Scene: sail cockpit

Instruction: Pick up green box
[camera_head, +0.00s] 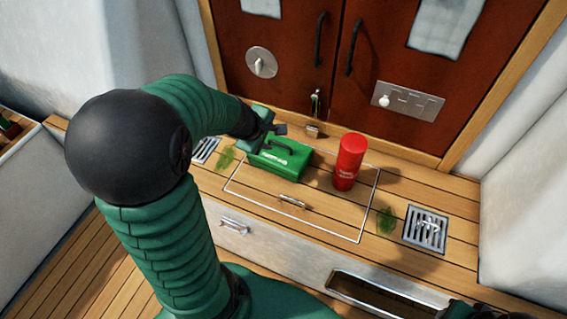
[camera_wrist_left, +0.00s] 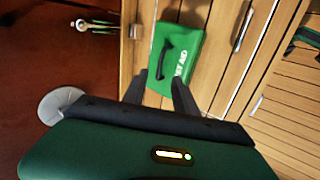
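The green box (camera_head: 280,159), a first-aid case with a dark handle and white lettering, lies on the wooden deck in front of the doors. It also shows in the left wrist view (camera_wrist_left: 187,62), beyond my fingertips. My left gripper (camera_head: 272,130) is just above the box's far left end in the head view. Its two dark fingers (camera_wrist_left: 162,84) are apart with nothing held between them. I cannot tell whether they touch the box. Dark parts at the head view's bottom right edge may be my right arm; its fingers cannot be made out.
A red cylinder (camera_head: 349,162) stands upright right of the box. Brown double doors (camera_head: 330,50) rise behind. Metal grates (camera_head: 425,229) and (camera_head: 205,150) are set in the deck. A green leaf-like patch (camera_head: 386,220) lies right of the hatch outline. The deck before the box is clear.

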